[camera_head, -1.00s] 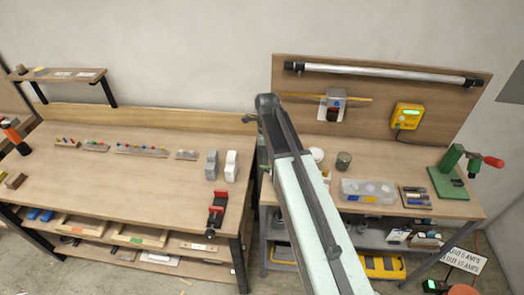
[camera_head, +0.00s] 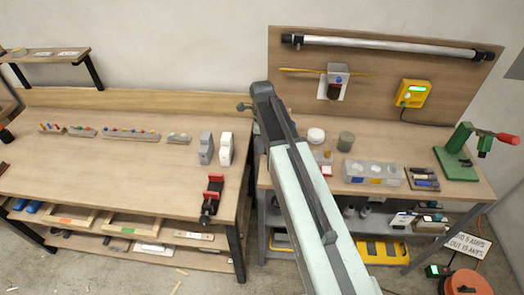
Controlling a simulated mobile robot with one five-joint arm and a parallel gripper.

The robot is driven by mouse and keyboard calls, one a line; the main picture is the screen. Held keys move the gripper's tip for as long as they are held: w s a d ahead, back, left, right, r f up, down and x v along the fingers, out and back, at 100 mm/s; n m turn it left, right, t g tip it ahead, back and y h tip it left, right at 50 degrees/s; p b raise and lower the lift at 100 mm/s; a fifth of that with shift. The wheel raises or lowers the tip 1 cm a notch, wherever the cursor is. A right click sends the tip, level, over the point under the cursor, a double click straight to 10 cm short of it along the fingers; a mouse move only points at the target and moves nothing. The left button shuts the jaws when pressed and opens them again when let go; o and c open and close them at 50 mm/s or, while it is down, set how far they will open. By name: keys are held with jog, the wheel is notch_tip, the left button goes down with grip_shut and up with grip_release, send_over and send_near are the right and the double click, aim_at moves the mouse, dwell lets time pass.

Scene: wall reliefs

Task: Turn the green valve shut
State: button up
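I cannot make out a green valve in this view. The nearest green item is a green bench tool (camera_head: 457,150) with a red handle, standing at the right end of the right bench; it looks like a small press. My arm reaches up the middle of the picture, in front of the gap between the two benches. Only a small dark part of my gripper (camera_head: 243,107) pokes out left of the arm's far end; the rest is hidden behind the arm. Whether it is open or shut does not show.
The left bench (camera_head: 60,180) holds block rows, grey and white upright pieces, and a red-black clamp (camera_head: 211,198). The right bench (camera_head: 375,205) holds a clear box (camera_head: 373,174), jars and a backboard with a yellow device (camera_head: 412,93). An orange reel (camera_head: 466,283) lies on the floor at right.

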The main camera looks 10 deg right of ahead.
grip_shut()
jog(key=shift+s, duration=0.1)
jog(key=n, duration=0.1)
jog(key=s+n, duration=0.1)
jog(key=n, duration=0.1)
jog(key=shift+s+n, duration=0.1)
jog(key=shift+n, duration=0.2)
jog(key=n, duration=0.1)
jog(key=s+n, duration=0.1)
jog(key=n, duration=0.2)
jog(key=shift+s+d+n, duration=0.1)
jog(key=shift+s+n, duration=0.2)
jog(key=n, duration=0.1)
jog(key=s+n, duration=0.1)
jog(key=n, duration=0.1)
jog(key=d+n, duration=0.1)
jog(key=n, duration=0.1)
jog(key=shift+s, duration=0.25)
jog(key=shift+s+d+n, duration=0.15)
jog(key=shift+d+n, duration=0.2)
jog(key=shift+n, duration=0.85)
jog(key=shift+s+d+n, duration=0.15)
jog(key=shift+d+n, duration=0.2)
jog(key=shift+n, duration=0.85)
